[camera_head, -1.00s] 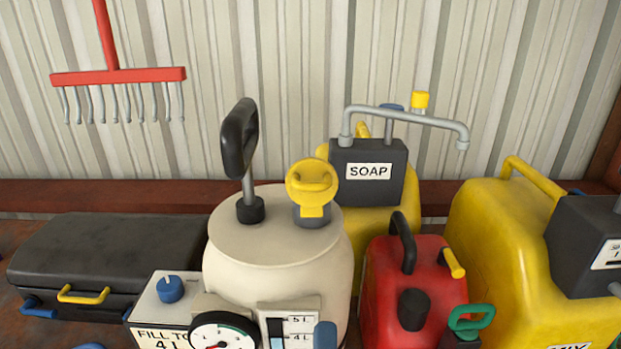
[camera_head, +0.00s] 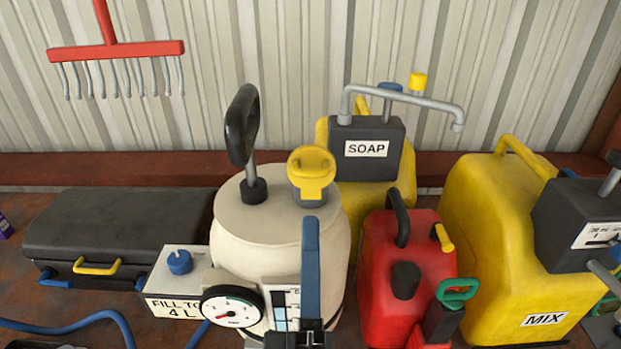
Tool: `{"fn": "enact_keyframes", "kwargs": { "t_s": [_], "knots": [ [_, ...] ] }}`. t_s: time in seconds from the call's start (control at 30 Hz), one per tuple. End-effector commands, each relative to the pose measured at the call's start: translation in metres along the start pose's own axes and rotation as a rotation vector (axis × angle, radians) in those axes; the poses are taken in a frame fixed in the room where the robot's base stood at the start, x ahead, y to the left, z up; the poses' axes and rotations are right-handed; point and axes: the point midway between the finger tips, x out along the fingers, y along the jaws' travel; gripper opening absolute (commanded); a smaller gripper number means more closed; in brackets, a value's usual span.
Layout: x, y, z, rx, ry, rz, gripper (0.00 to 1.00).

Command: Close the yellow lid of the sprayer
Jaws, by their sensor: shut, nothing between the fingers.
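The sprayer is a cream tank (camera_head: 270,225) with a black pump handle (camera_head: 241,125) on top. Its yellow lid (camera_head: 312,165) is at the top right, on a dark grey neck (camera_head: 309,194). The lid looks tilted up, with its round face and a loop turned towards me; its exact angle is hard to tell. My gripper (camera_head: 311,222) stands upright in front of the tank, with blue fingers shut and empty. In the picture its tip is just below the neck, apart from the lid. It hides part of the tank front and the level gauge (camera_head: 281,305).
A yellow soap container (camera_head: 393,195) stands close behind the tank, with a grey pipe (camera_head: 405,105) above it. A red can (camera_head: 400,265) and a yellow mix tank (camera_head: 490,240) stand to the right. A black case (camera_head: 120,225) and a pressure dial (camera_head: 232,310) are left and front.

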Motion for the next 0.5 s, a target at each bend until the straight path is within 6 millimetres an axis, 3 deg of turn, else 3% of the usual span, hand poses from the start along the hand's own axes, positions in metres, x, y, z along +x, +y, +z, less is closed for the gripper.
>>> {"fn": "enact_keyframes", "kwargs": {
  "t_s": [0.03,0.2,0.5],
  "knots": [
    [0.013,0.006,0.000,0.000,0.000,0.002,0.00],
    [0.035,0.003,0.000,0.002,0.000,0.001,0.00],
    [0.047,0.000,0.000,0.001,0.000,0.000,0.00]
  ]
}}
